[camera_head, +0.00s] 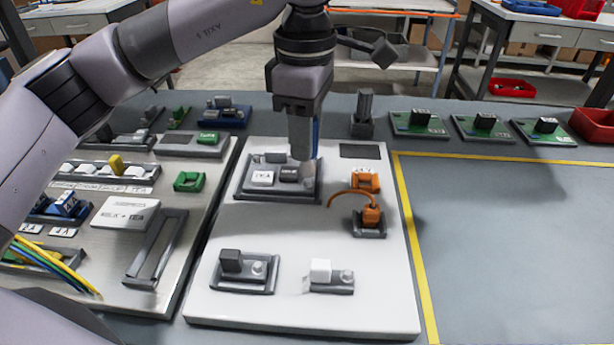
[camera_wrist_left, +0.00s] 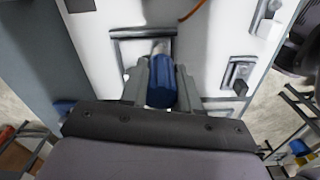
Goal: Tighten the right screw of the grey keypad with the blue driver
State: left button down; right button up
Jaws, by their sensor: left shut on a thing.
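The grey keypad (camera_head: 278,180) sits in the upper left part of the white board, with a white label and a dark label on its face. My left gripper (camera_head: 304,150) points down over the keypad's right end. It is shut on the blue driver (camera_head: 316,132), whose blue handle shows beside the finger. In the left wrist view the blue driver (camera_wrist_left: 160,85) stands between the two fingers, with a pale end beyond it. The gripper hides the keypad's right screw, so I cannot tell whether the driver touches it. My right gripper is not in view.
An orange connector with a cable (camera_head: 371,215) stands right of the keypad. Two switch blocks (camera_head: 246,270) (camera_head: 330,275) sit at the board's front. An upright dark holder (camera_head: 364,115) stands behind. Green circuit boards (camera_head: 418,124) line the back right. The yellow-edged area is clear.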

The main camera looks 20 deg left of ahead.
pick_arm(q)
notch_tip(320, 180, up, 4)
jog(key=p, duration=0.3)
jog(key=shift+r, duration=0.25)
jog(key=shift+s+f, duration=0.1)
dwell(0.5)
